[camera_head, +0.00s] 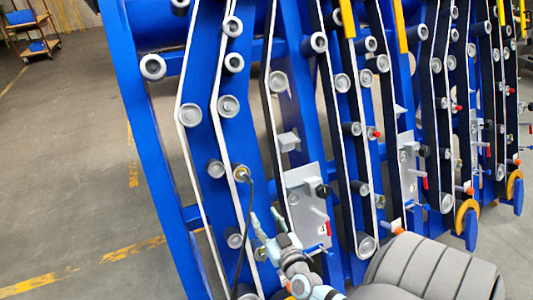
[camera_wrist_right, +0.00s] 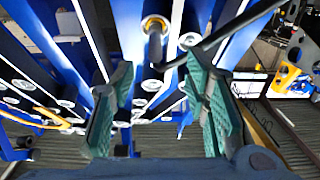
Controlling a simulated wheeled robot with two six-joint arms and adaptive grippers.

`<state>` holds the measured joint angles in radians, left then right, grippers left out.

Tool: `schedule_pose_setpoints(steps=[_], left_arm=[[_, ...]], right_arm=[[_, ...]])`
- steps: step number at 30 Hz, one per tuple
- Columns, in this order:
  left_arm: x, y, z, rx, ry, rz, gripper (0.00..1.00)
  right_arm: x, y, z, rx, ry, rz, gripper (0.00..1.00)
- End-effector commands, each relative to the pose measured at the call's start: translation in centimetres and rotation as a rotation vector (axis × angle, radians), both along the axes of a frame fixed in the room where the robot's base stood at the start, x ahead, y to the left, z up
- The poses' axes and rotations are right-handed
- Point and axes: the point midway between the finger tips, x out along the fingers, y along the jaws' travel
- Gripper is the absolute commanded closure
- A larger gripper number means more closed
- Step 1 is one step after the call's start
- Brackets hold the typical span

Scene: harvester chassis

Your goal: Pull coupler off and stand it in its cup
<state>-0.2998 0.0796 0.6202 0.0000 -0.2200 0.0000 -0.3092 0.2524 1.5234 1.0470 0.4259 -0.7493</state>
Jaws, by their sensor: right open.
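The coupler (camera_head: 241,173) is a small brass-ringed fitting on the blue chassis, with a black hose hanging from it. In the right wrist view the coupler (camera_wrist_right: 155,26) shows its brass ring and grey body beyond the fingertips, roughly centred between them. My right gripper (camera_head: 267,220) is open and empty, below and slightly right of the coupler, apart from it. Its two green-padded fingers are spread wide in the wrist view (camera_wrist_right: 160,68). I cannot make out the cup in either view. My left gripper is not in view.
The blue chassis (camera_head: 125,75) carries rows of grey rollers and white-edged belts. A grey bracket plate (camera_head: 303,215) with a black knob stands right of my right gripper. The black hose (camera_head: 246,235) hangs close to that gripper's left. Open floor (camera_head: 70,170) lies to the left.

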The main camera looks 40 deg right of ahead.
Motion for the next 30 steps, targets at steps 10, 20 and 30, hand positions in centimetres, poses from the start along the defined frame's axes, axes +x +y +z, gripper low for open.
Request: schedule_pose_setpoints(steps=[10, 20, 30], left_arm=[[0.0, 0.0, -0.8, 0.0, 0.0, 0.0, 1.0], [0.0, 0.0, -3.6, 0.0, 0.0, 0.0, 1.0], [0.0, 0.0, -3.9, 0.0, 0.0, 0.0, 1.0]], right_arm=[[4.7, -2.1, 2.0, 0.001, -0.054, -0.027, 0.58], [12.4, -4.8, 1.7, 0.004, -0.05, -0.026, 0.58], [13.9, -5.3, 2.0, 0.004, -0.047, -0.025, 0.58]])
